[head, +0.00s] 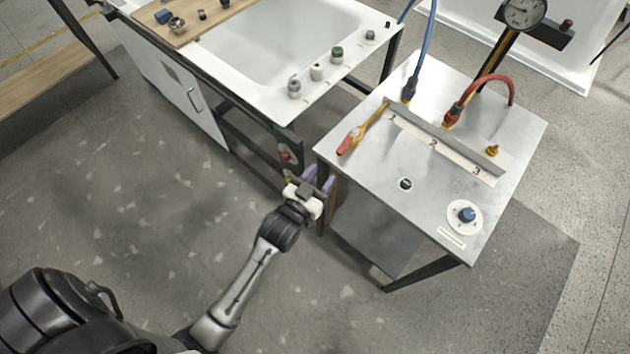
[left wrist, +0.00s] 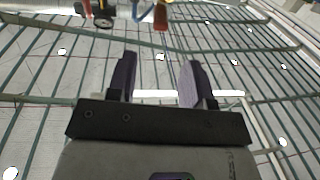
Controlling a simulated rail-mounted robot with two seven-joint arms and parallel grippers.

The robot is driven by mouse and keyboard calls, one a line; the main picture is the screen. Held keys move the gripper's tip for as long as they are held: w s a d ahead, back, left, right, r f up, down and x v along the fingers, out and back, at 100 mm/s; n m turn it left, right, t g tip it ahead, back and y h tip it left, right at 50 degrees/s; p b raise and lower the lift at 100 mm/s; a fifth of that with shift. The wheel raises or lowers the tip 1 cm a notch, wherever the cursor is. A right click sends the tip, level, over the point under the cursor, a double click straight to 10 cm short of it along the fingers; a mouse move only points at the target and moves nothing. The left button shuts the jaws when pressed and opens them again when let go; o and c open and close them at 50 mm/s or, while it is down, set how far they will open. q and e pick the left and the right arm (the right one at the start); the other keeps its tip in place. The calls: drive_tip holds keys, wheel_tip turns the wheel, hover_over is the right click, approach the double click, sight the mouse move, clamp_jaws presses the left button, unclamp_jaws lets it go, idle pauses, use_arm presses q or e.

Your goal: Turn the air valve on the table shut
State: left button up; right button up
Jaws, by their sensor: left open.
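The metal-topped table (head: 375,185) stands at the right in the head view. A lever with a red grip and a yellow-orange arm (head: 347,140) lies at its left edge, joined to the manifold bar (head: 445,138). A blue knob (head: 466,214) sits on a round white plate near the front right corner. I cannot tell for certain which of these is the air valve. My left gripper (head: 319,179) is open and empty, with purple fingers, just off the table's left edge, below the red grip. Its fingers also show in the left wrist view (left wrist: 158,80). My right gripper is not in view.
A blue hose (head: 421,55) and a red hose (head: 490,80) rise from the manifold bar. A pressure gauge (head: 523,12) stands behind. A white tub bench (head: 270,100) with small fittings on its rim stands at the left. The floor before the bench is clear.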

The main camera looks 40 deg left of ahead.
use_arm(q)
drive_tip(key=shift+s, duration=1.2)
